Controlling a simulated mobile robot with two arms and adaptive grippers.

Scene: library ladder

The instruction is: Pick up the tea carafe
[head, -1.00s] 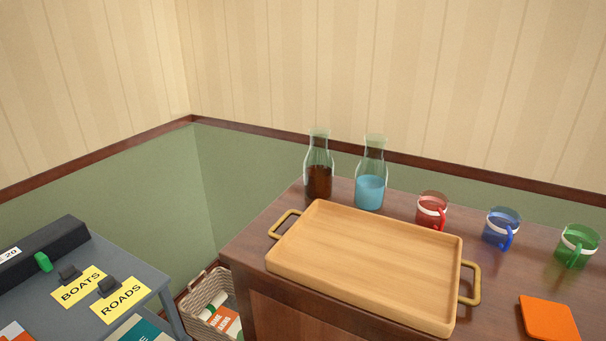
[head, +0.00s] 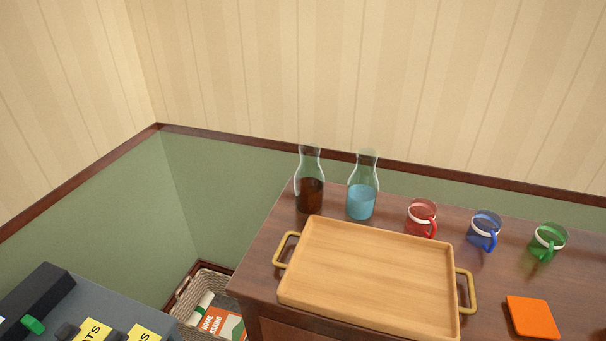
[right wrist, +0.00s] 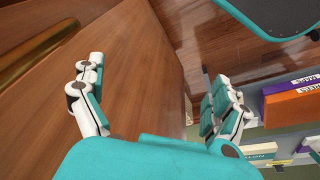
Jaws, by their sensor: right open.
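The tea carafe (head: 310,194) is clear glass with dark brown liquid. It stands upright at the back left of the wooden cabinet top, behind the tray. A second carafe (head: 361,200) with blue liquid stands just to its right, apart from it. My right gripper (right wrist: 160,95) shows in the right wrist view with its two fingers spread and nothing between them. Wooden surfaces lie beyond the fingers, and no carafe shows in that view. My left gripper is in neither view.
A wooden tray (head: 370,275) with brass handles lies in front of the carafes. Red (head: 422,219), blue (head: 484,231) and green (head: 548,242) mugs stand in a row to the right. An orange square (head: 532,317) lies at front right. A basket (head: 186,303) stands left of the cabinet.

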